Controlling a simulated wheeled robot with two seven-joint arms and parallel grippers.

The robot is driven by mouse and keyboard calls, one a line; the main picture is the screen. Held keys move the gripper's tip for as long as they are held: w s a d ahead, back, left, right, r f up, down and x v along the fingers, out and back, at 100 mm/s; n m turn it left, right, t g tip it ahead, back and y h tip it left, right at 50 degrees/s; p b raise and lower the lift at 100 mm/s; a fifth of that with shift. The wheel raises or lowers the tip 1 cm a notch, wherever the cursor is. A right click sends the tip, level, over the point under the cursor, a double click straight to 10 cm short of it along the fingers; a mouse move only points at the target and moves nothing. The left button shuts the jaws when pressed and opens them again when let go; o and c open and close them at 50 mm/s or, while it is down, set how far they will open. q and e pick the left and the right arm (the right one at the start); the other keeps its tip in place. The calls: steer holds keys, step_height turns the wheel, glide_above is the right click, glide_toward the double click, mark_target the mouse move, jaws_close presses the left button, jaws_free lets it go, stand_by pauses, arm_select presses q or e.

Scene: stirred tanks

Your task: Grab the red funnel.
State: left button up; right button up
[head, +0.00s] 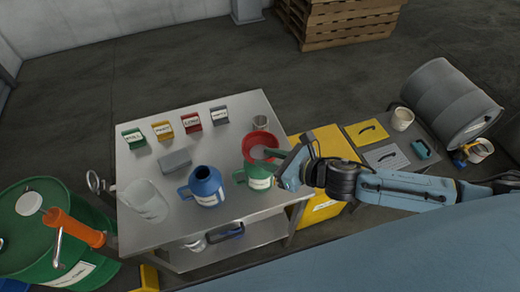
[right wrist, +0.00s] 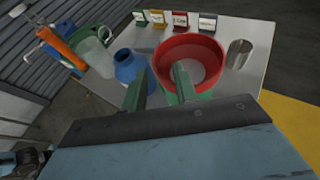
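The red funnel (head: 250,139) sits in the top of a green and white jug (head: 258,180) near the right side of the table. In the right wrist view the funnel (right wrist: 207,50) shows as a wide red bowl. My right gripper (head: 279,158) is at the funnel's near right side. In the right wrist view its two green fingers (right wrist: 160,82) stand apart, one over the inside of the bowl and one outside the rim, with the funnel's wall between them. I cannot tell whether either finger touches it. My left gripper is not in view.
A blue jug (head: 206,186), a clear beaker (head: 148,201), a grey block (head: 175,160), a metal cup (head: 260,123) and several small labelled boxes (head: 191,122) stand on the table (head: 240,109).

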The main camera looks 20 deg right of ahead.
mark_target(253, 156)
steer(key=shift+p+x, duration=0.4)
steer(key=shift+x, duration=2.3)
steer(key=shift+c, duration=0.2)
jaws_close()
